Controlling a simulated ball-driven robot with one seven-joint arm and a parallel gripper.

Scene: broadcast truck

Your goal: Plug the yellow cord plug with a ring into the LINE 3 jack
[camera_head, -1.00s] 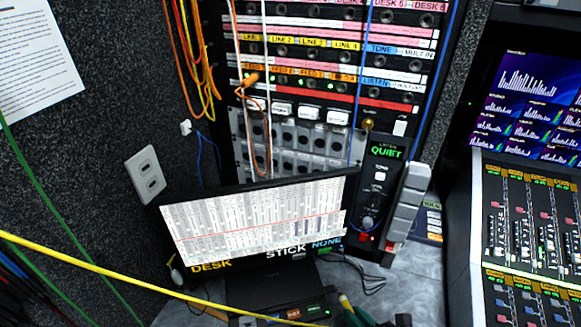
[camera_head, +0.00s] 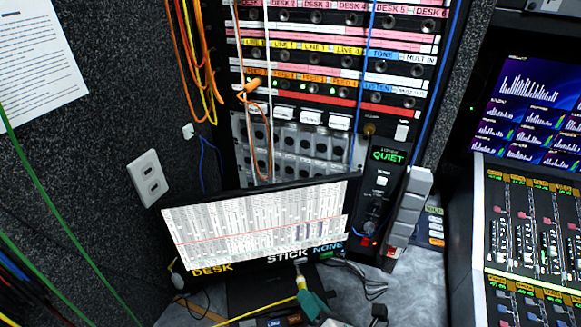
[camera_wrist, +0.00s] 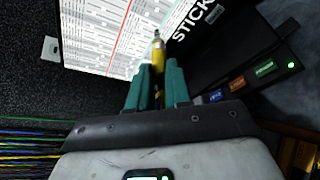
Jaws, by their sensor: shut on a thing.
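The yellow plug (camera_wrist: 158,60), with a metal tip, stands between the teal fingers of my gripper (camera_wrist: 157,88) in the wrist view. My gripper is shut on it, and the tip points away from the wrist. Whether the plug has a ring is too small to tell. In the head view my gripper (camera_head: 306,288) is low, in front of the monitor's bottom edge, with the yellow cord (camera_head: 262,311) trailing left. The yellow LINE 3 label (camera_head: 315,48) is high on the patch panel, well above and apart from my gripper. Its jack is small and unclear.
The monitor (camera_head: 255,222) stands between my gripper and the patch panel (camera_head: 330,103). An orange cord (camera_head: 268,150) hangs from the panel, with white and blue cords also crossing it. The QUIET unit (camera_head: 382,195) and a grey handset-like block (camera_head: 408,208) stand right of the monitor.

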